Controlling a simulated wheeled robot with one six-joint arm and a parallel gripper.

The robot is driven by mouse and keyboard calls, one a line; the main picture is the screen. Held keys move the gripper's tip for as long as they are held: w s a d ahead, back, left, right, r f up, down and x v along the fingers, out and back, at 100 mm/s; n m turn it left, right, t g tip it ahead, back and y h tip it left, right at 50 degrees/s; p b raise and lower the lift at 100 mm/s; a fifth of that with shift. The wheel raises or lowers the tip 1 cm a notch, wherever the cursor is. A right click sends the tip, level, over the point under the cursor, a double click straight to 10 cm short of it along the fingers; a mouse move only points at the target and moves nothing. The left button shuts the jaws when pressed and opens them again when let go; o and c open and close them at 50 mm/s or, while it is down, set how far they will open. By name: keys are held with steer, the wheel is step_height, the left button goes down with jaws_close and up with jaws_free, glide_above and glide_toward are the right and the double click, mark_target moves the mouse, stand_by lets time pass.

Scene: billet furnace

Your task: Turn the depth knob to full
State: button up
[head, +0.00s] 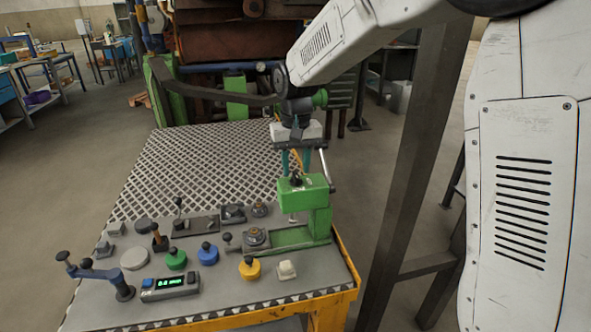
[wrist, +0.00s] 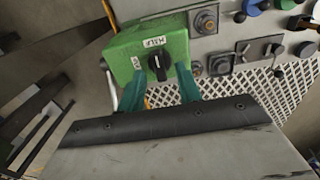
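The depth knob (wrist: 157,64) is a small black knob with a white pointer mark on top of a green housing (wrist: 122,48). The mark seems to point toward the label that appears to read HALF (wrist: 154,42). Other small labels sit to its left and right, too small to read surely. In the head view the knob (head: 297,181) shows on the green press-like device (head: 318,200). My gripper (wrist: 165,88) has teal fingers spread apart, one on each side of the knob in the wrist view. It is open and empty, just above the housing in the head view (head: 296,168).
A lever handle (head: 325,170) stands right beside the housing. The grey panel holds a green digital display (head: 170,284), a blue crank (head: 95,272), and several knobs and buttons. A metal mesh top (head: 205,165) lies behind. A dark steel post (head: 415,150) rises at the right.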

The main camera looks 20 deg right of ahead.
steer(key=shift+f, duration=0.8)
jaws_close()
